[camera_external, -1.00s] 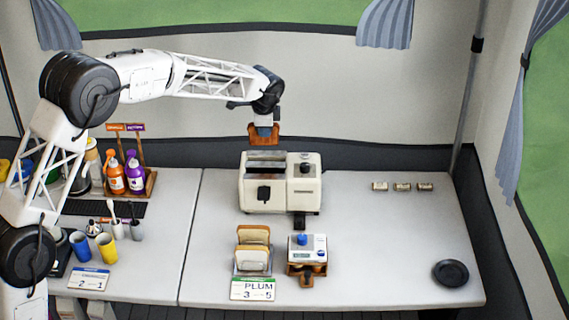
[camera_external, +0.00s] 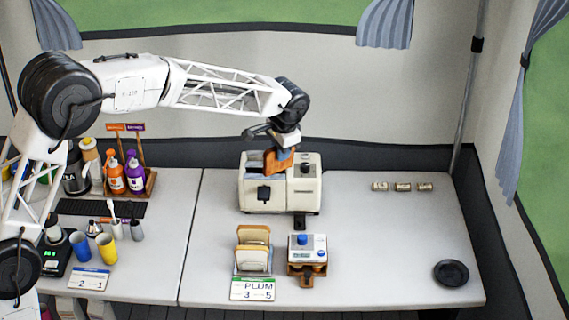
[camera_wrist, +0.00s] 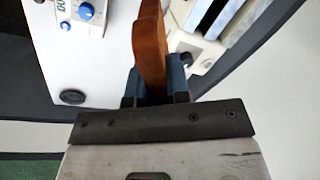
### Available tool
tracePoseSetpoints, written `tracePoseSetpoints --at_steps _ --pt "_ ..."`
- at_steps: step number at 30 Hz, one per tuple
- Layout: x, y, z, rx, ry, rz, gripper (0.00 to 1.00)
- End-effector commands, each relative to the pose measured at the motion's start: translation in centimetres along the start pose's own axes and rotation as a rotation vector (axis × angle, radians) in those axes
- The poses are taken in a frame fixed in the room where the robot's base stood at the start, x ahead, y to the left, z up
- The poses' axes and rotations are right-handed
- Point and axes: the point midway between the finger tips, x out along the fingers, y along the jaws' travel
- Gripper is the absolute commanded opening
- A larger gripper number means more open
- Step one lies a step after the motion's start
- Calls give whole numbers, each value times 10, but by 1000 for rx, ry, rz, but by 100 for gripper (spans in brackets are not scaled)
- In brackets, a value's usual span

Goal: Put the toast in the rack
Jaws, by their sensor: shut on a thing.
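My gripper (camera_external: 284,146) is shut on a brown slice of toast (camera_external: 274,163). In the wrist view the toast (camera_wrist: 151,45) stands on edge between my blue fingers (camera_wrist: 157,88). In the external view the toast overlaps the top of the cream toaster (camera_external: 253,203); whether it touches the toaster I cannot tell. The toaster's slots (camera_wrist: 213,18) show at upper right in the wrist view, beside the toast. The rack (camera_external: 238,267) stands in front of the toaster and holds pale bread slices (camera_external: 253,258) upright. Its lower part is partly hidden by a sign.
A white device with a blue knob (camera_external: 307,249) is right of the rack. A black plate (camera_external: 451,273) lies at right; small cylinders (camera_external: 402,187) lie behind it. Bottles and cups are left. The right middle is clear.

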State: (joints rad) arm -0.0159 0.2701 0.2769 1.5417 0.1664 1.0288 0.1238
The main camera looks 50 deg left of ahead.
Motion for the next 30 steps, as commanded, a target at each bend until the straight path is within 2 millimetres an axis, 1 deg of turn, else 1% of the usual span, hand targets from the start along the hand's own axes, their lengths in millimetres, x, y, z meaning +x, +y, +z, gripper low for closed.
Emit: tracePoseSetpoints --at_steps 5,11,15,23,26,30 --pt "-2 20 12 -44 -7 17 3" --pt "6 37 26 -39 -6 37 3" --pt "18 45 37 4 -1 51 3" --pt "43 54 56 121 12 73 3" --pt "56 58 65 184 17 81 3" --pt "79 63 83 303 27 99 3"
